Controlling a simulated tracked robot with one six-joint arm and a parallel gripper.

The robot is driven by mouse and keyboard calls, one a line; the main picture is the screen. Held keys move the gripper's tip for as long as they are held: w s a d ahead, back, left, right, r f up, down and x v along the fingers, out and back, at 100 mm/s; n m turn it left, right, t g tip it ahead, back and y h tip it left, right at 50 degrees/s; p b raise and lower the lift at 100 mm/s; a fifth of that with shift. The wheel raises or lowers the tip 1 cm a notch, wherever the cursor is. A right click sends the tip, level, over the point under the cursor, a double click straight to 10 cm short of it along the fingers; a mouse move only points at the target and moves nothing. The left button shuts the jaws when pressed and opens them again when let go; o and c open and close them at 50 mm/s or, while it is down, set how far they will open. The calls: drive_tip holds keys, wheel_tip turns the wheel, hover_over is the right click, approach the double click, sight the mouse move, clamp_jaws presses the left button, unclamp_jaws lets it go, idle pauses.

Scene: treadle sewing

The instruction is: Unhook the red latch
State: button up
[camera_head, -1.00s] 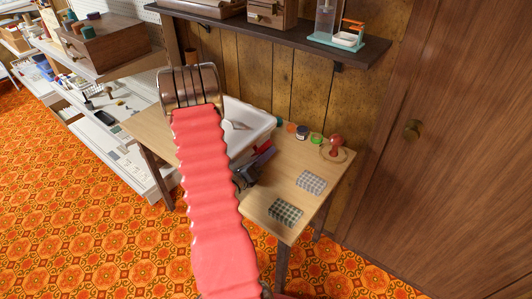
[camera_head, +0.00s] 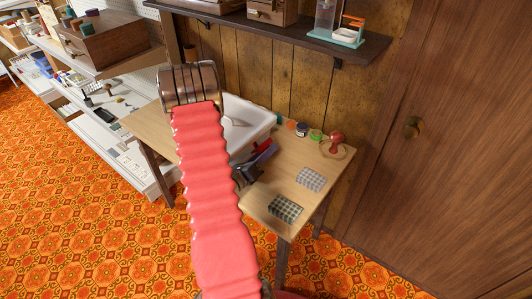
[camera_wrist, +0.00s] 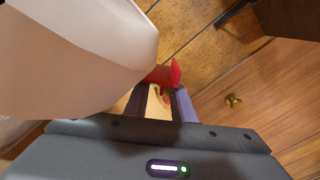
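A red piece (camera_head: 263,146), which looks like the latch, shows at the near right side of a white tub-like thing (camera_head: 246,122) on the wooden table. In the wrist view the red latch (camera_wrist: 164,74) lies across the far ends of my fingers, beside the large white body (camera_wrist: 80,60). My gripper (camera_head: 252,163) is low over the table in the head view, partly behind my pink arm. In the wrist view my gripper (camera_wrist: 160,98) has its fingers apart, with table showing between them. I cannot tell whether either finger touches the latch.
The table (camera_head: 262,200) holds two patterned fabric pieces (camera_head: 285,208), small jars (camera_head: 302,129) and a red-handled stamp (camera_head: 336,138). A dark shelf (camera_head: 300,38) runs above it. A brown door (camera_head: 450,150) stands at right. Patterned floor is open in front.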

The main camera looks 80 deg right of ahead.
drive_tip(key=shift+a, duration=0.15)
drive_tip(key=v, duration=1.3)
drive_tip(key=shift+a, duration=0.3)
drive_tip(key=shift+w, duration=0.1)
idle(0.4)
